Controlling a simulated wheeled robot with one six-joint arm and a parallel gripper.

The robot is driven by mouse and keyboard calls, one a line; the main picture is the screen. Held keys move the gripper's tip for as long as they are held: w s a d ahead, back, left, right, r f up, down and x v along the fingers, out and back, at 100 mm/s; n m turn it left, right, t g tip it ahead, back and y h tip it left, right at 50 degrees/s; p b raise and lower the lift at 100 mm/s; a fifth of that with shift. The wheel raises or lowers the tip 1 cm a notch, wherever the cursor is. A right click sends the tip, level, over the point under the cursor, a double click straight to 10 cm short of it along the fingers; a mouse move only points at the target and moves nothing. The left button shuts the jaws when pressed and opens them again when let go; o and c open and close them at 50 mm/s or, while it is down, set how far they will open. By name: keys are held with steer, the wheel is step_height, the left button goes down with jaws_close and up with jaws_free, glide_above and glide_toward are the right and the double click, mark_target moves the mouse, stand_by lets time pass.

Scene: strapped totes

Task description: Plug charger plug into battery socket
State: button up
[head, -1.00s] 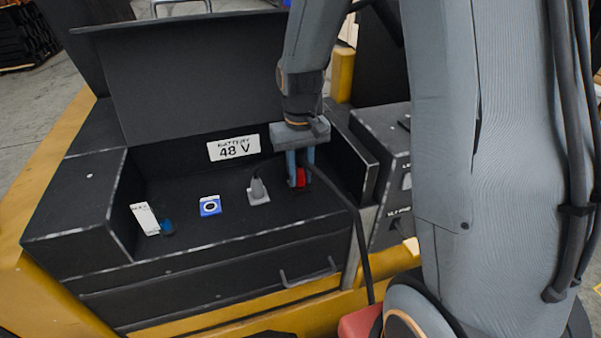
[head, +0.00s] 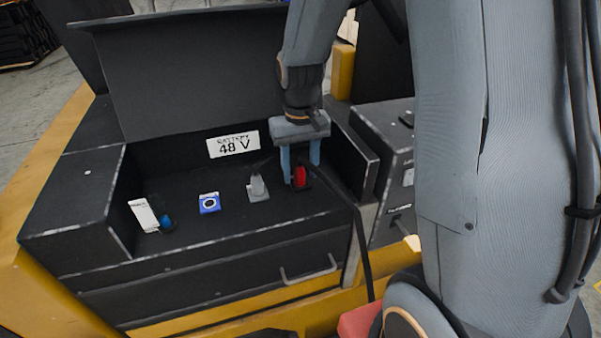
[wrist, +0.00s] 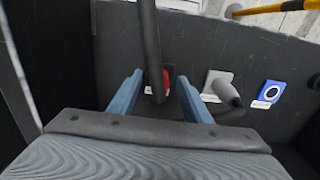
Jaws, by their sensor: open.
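A red plug or connector (head: 300,176) stands upright at the right of the black battery compartment, over a dark base. A black cable beside it runs to the right and down. My gripper (head: 300,164) is open above it, its blue fingers on either side and apart from it. In the wrist view, my gripper (wrist: 158,88) has the red piece (wrist: 166,79) beyond its fingertips, partly hidden by the black cable (wrist: 151,45). How deep the red piece sits in its base cannot be seen.
A grey plug (head: 257,186) on a grey plate, a blue socket plate (head: 209,204) and a white label (head: 143,216) with a blue piece stand to the left. The raised lid (head: 190,75) is behind; a black side wall (head: 355,150) is close on the right.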

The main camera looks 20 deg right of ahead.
step_height(320, 180, up, 7)
steer(key=shift+f+b, duration=0.1)
steer(key=shift+b, duration=0.75)
